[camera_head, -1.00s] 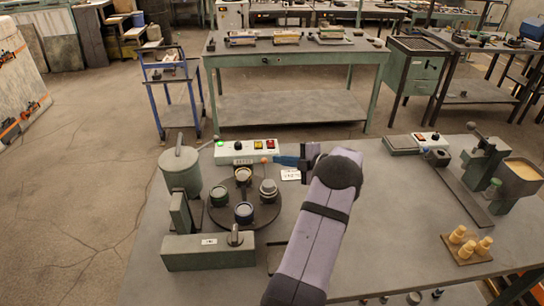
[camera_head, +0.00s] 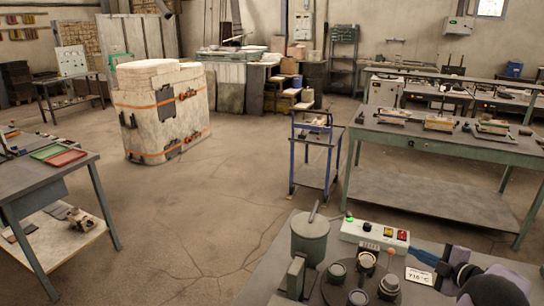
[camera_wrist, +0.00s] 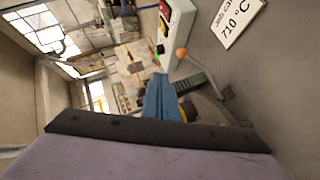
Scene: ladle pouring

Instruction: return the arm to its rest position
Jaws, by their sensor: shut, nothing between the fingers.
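My gripper (camera_head: 424,249) is at the lower right of the head view, just right of the control box. In the wrist view its blue fingers (camera_wrist: 160,98) are together, with nothing held between them. They point toward a control box (camera_wrist: 176,28) and a small orange knob (camera_wrist: 182,54) on a rod, which lies just beyond and right of the fingertips in that view. I cannot tell whether the fingers touch anything. Most of my arm is cut off at the head view's edge.
The control box (camera_head: 375,233) has a lit green lamp. A green-grey pot (camera_head: 310,240) stands left of a turntable with several cups (camera_head: 337,271). A white sign (camera_head: 420,276) lies near my gripper. A blue trolley (camera_head: 315,160) stands behind, with open floor to the left.

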